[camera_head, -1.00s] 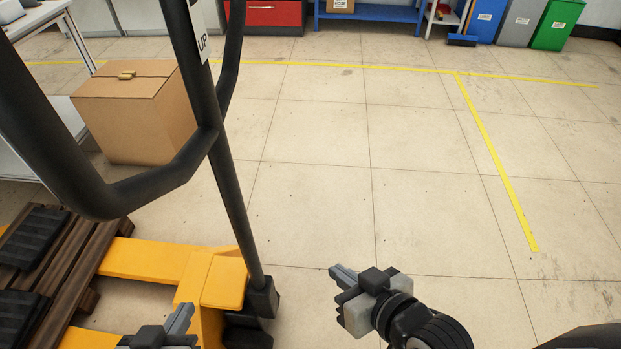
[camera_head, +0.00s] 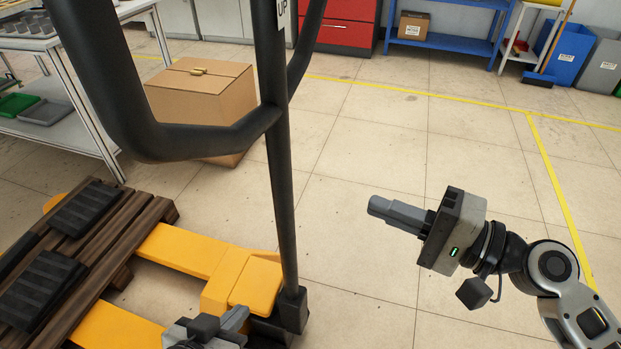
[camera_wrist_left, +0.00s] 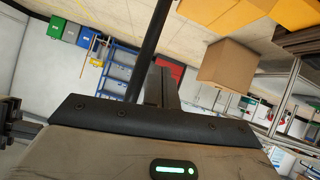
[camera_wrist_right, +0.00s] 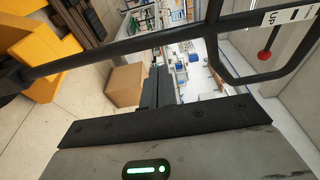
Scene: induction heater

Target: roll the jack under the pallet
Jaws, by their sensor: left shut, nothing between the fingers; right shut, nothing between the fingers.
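The yellow pallet jack (camera_head: 240,283) stands at the lower left of the head view, its black handle (camera_head: 280,190) rising in front of me. Its two forks (camera_head: 180,249) reach left to the brown wooden pallet (camera_head: 152,212) and pass out of sight beneath it. Black ribbed blocks (camera_head: 85,208) lie on the pallet. My right gripper (camera_head: 385,208) is shut and empty, right of the handle and apart from it. My left gripper (camera_head: 238,315) is shut and empty, low by the jack's body. The handle shows in the right wrist view (camera_wrist_right: 120,50).
A cardboard box (camera_head: 200,100) stands on the floor behind the handle. A bench with trays (camera_head: 105,140) is at the left. A blue shelf (camera_head: 445,45) and red cabinet (camera_head: 345,35) line the back. The floor to the right is clear, with yellow lines.

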